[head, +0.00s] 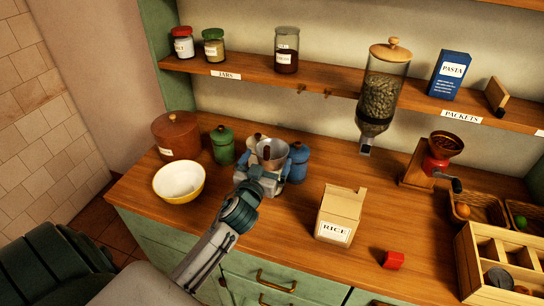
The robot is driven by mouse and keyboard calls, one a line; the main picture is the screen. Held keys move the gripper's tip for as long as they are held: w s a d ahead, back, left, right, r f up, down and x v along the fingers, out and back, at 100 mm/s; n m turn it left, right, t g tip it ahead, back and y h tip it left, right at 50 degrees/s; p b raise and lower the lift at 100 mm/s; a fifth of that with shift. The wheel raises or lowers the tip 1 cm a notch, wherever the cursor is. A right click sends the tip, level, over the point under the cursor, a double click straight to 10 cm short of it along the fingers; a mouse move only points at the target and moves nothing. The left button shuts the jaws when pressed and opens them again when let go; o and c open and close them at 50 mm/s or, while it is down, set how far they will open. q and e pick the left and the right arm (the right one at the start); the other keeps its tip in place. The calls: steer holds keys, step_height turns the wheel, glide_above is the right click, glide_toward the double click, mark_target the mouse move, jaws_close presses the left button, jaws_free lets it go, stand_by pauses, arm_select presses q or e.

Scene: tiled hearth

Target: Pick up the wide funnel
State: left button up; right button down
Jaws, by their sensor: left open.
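The wide funnel (272,148) appears as a pale grey, wide-mouthed cone on the wooden counter, just beyond my left gripper (264,170). The gripper is open, and its jaws overlap the lower part of the funnel in the head view. I cannot tell whether they touch it. The funnel's lower end is hidden behind the gripper. My left arm comes in from the bottom left. My right gripper is not in view.
A yellow-and-white bowl (179,182) and brown canister (177,136) stand left. A dispenser (380,95) hangs at the shelf.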

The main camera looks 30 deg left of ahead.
mark_target(277, 142)
arm_select(q)
steer(key=p+x, duration=0.2)
steer(key=x, duration=0.2)
steer(key=shift+w, duration=0.2)
steer(key=shift+w+p, duration=0.25)
steer(key=shift+p, duration=0.05)
steer(key=shift+f, duration=0.1)
steer(key=shift+c, duration=0.4)
steer(key=c, duration=0.8)
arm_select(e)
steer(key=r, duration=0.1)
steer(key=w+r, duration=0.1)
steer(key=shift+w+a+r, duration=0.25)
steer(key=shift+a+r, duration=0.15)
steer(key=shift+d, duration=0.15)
